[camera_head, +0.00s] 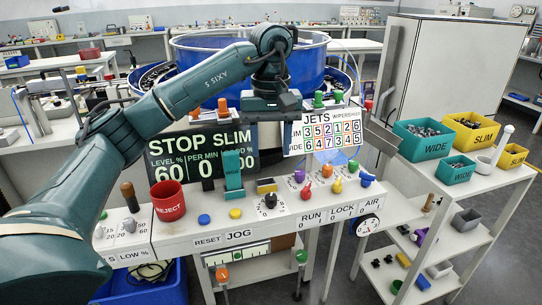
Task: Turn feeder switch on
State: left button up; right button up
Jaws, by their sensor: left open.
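The sloped white control panel (216,224) spans the front, with several knobs and levers. I read no label saying feeder. A screen (180,148) behind reads STOP and SLIM. My left gripper (268,145) is open and empty, pointing down above the panel's back, apart from the levers. My right gripper is not in view.
A red REJECT cup (168,201) stands on the panel's left. A JETS board (322,130) is behind. Large blue bowls (195,50) stand further back. A cart (478,190) at the right holds green and yellow bins. My left arm crosses the left side.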

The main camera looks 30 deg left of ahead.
aim_at(306, 194)
jog(key=k, duration=1)
